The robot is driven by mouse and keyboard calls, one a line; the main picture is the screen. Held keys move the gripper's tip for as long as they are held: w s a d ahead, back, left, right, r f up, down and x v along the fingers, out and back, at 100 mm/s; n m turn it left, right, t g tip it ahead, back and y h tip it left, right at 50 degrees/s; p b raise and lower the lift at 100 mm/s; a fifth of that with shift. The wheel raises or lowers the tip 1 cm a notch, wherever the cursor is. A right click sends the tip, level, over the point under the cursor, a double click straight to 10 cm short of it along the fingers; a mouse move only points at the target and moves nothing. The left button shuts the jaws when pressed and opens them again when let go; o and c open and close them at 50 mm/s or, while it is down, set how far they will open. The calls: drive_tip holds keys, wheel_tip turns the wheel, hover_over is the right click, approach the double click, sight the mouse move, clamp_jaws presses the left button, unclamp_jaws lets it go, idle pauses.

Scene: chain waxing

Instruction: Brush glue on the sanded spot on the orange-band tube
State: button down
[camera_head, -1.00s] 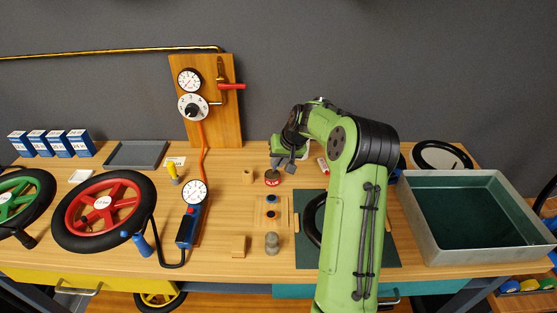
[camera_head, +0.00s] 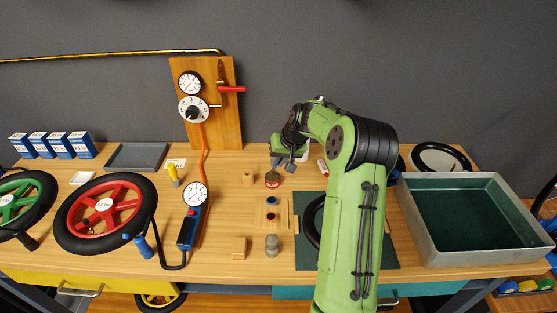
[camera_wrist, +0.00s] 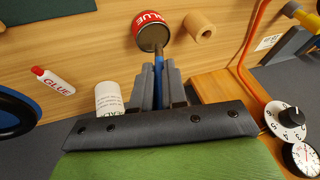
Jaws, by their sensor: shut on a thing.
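My gripper (camera_wrist: 159,88) is shut on a brush with a blue handle (camera_wrist: 158,68). The brush points at the red glue tin (camera_wrist: 150,38), and its lower end meets or enters the tin; the bristles cannot be made out. In the head view my gripper (camera_head: 287,163) is just behind and above the tin (camera_head: 272,180). A black tube (camera_head: 312,222) lies on the dark green mat (camera_head: 306,258), mostly hidden by my arm. No orange band or sanded spot can be made out on it.
A wooden holder (camera_head: 270,213) and a grey cylinder (camera_head: 272,245) stand left of the mat. A glue tube (camera_wrist: 54,80) and a white labelled cylinder (camera_wrist: 109,97) are near my gripper. A metal basin (camera_head: 480,252) stands right, a red wheel (camera_head: 104,204) left.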

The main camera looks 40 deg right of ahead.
wheel_tip(320, 180, up, 6)
drive_tip(key=p, duration=0.4)
drive_tip(key=shift+f, duration=0.1)
drive_tip(key=shift+f, duration=0.15)
idle(0.5)
